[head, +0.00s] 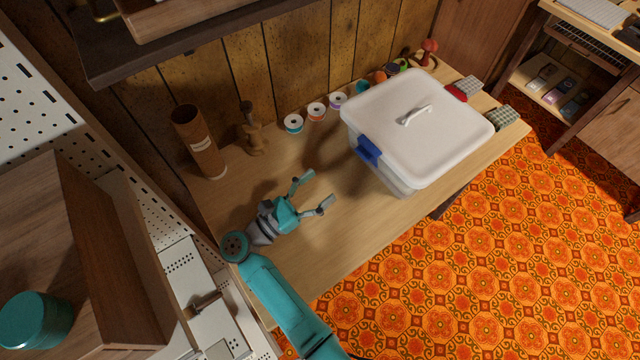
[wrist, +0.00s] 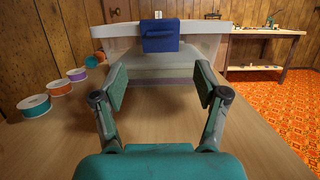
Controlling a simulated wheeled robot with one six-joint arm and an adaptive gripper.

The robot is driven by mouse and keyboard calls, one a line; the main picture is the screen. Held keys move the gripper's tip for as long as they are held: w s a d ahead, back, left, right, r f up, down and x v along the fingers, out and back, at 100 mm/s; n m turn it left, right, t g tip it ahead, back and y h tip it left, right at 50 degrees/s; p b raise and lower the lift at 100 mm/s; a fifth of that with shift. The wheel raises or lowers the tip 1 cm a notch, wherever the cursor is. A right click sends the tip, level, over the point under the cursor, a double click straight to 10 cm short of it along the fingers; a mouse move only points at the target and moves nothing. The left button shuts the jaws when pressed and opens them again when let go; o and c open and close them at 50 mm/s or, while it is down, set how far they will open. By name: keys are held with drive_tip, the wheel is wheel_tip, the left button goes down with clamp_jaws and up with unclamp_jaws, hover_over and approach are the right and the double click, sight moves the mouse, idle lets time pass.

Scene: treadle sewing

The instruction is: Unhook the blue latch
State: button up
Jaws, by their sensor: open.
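The blue latch (head: 368,151) sits on the near left side of a white-lidded, clear box (head: 415,112).
Thread spools (head: 293,123) stand along the table's back edge, left of the box. A cardboard tube (head: 197,142) and a small wooden figure (head: 254,138) stand at the back left. A dark shelf (head: 200,35) hangs above. The tabletop (head: 345,215) before the box is clear.

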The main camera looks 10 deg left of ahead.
sight(367, 154)
drive_tip(key=w+d+r+g+y, duration=0.2)
drive_tip(key=w+d+r, duration=0.1)
drive_tip(key=w+d, duration=0.5)
drive_tip(key=shift+w, duration=0.15)
idle(0.5)
drive_tip(key=shift+d, duration=0.1)
drive_tip(key=c, duration=1.2)
